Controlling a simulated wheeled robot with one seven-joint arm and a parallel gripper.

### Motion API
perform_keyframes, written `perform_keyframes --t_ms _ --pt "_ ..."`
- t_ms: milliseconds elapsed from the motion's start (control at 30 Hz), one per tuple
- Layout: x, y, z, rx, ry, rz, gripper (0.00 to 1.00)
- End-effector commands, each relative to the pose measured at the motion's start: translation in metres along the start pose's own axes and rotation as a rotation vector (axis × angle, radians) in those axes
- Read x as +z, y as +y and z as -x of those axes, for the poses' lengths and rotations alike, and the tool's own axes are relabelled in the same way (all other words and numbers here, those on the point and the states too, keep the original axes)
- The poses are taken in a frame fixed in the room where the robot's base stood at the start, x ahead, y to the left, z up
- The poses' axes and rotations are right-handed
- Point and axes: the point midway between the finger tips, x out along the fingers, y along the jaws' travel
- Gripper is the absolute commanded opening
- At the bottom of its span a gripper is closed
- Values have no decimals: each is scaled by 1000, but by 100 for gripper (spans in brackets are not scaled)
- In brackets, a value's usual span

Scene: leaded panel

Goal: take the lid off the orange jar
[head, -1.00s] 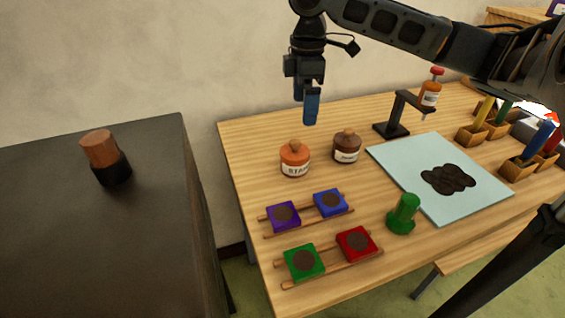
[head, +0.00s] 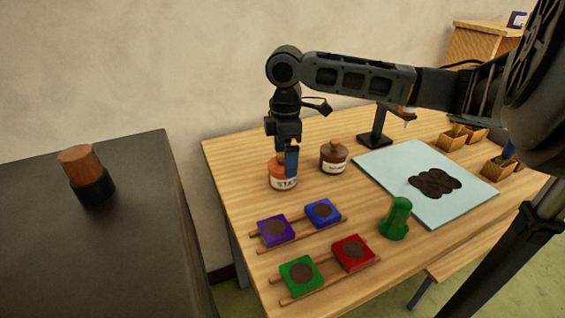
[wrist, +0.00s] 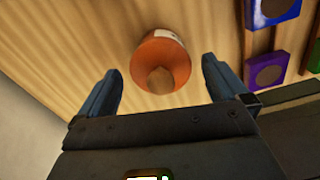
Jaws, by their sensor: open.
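The orange jar (head: 283,180) stands upright on the wooden table near its left back, with a white label. The two blue fingers of my gripper (wrist: 160,85) are spread apart, one on each side of the knob, and nothing is held. I cannot tell how far the fingertips are above the lid.
A brown jar (head: 334,157) stands close on the right. Purple, blue, green and red (head: 353,253) blocks sit on wooden rails in front. A green knobbed piece (head: 397,218) and a pale blue mat (head: 420,205) lie right. A dark cabinet (head: 110,250) is at left.

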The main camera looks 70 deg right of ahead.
Motion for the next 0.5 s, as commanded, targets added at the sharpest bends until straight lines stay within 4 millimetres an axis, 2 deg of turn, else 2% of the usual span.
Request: perform_keyframes --t_ms 300,500 --pt "0 0 -6 1 0 -1 100" --pt "0 0 -6 1 0 -1 81"
